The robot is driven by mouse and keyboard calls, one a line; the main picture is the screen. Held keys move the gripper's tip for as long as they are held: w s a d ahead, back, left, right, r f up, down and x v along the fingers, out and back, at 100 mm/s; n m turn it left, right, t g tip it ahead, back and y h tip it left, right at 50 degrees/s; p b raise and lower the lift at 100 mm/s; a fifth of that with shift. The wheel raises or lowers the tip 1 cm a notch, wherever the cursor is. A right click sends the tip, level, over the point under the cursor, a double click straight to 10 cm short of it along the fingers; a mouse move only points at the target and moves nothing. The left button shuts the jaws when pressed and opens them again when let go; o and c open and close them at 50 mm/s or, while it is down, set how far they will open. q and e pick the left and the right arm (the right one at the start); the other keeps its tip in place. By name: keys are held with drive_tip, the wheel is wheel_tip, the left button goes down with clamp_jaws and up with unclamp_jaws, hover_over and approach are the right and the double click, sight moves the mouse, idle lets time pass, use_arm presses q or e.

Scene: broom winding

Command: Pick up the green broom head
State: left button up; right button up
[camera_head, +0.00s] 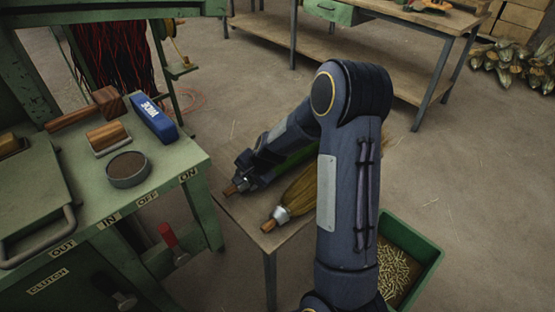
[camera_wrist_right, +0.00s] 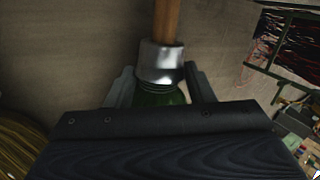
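The green broom head (camera_head: 298,158) lies on a small wooden table, mostly hidden under my right arm in the head view. Its short wooden handle stub (camera_head: 231,189) points left. In the wrist view its silver collar (camera_wrist_right: 161,62) and green neck (camera_wrist_right: 160,97) show between the two fingers of my right gripper (camera_wrist_right: 161,85). The fingers stand close on both sides of the neck; I cannot tell whether they press on it. In the head view the right gripper (camera_head: 243,180) is at the collar end. My left gripper is not in view.
A straw-coloured broom head (camera_head: 300,194) lies beside it on the small table (camera_head: 247,222). A green crate (camera_head: 431,251) of pellets stands at lower right. The green machine bench (camera_head: 185,157) is at left, holding a blue box (camera_head: 153,118) and a round dish (camera_head: 128,170).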

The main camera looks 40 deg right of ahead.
drive_tip(key=c, duration=0.3)
drive_tip(key=shift+r, duration=0.2)
